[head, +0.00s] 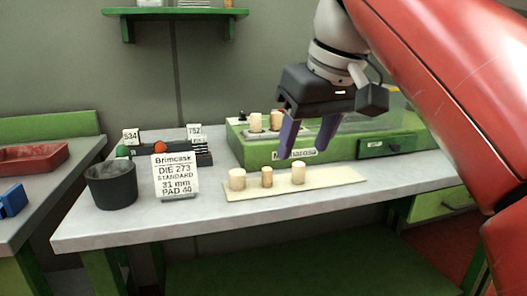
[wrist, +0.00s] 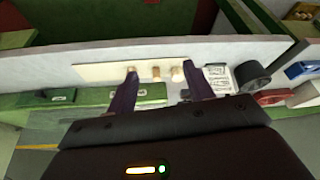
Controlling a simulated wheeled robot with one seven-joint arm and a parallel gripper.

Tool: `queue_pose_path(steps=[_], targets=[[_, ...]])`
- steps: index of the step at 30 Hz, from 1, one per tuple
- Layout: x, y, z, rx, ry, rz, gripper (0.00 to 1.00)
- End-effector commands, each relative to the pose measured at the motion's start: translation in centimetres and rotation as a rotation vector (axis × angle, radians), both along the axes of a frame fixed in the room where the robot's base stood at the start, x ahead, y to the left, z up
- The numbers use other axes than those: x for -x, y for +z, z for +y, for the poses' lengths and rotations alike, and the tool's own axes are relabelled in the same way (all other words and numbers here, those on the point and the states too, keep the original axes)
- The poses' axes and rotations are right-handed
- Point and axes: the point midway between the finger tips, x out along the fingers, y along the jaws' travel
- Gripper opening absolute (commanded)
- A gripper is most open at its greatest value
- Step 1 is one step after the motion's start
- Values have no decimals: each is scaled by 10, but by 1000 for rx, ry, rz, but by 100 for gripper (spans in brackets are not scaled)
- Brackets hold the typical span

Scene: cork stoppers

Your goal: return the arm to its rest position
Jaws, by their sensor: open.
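My gripper (head: 307,137) is open and empty. In the head view it hangs from my arm, pointing down, above the table and in front of the green machine (head: 238,146). Its two purple-grey fingers also show in the wrist view (wrist: 165,95), spread apart with nothing between them. Below it, three cork stoppers stand upright in a row on a pale board: a left one (head: 237,180), a middle one (head: 267,177) and a right one (head: 298,173). The fingers look apart from these corks.
The board (head: 340,176) lies on the grey table (head: 220,218). More corks (head: 256,122) stand on the machine. A sign card (head: 176,176) and a dark cup (head: 111,186) stand at the left. A green shelf (head: 175,13) hangs on the wall. The table's front left is clear.

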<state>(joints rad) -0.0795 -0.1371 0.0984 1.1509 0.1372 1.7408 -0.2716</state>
Motion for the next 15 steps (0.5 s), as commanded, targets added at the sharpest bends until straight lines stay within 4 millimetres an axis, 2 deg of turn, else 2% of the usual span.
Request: queue_pose_path(steps=[8,11,15], targets=[[12,-48,-19,-1,-122,-11,52],[21,-79,-31,0,-188,-22,52],[41,-141,-52,-5,-295,-42,52]])
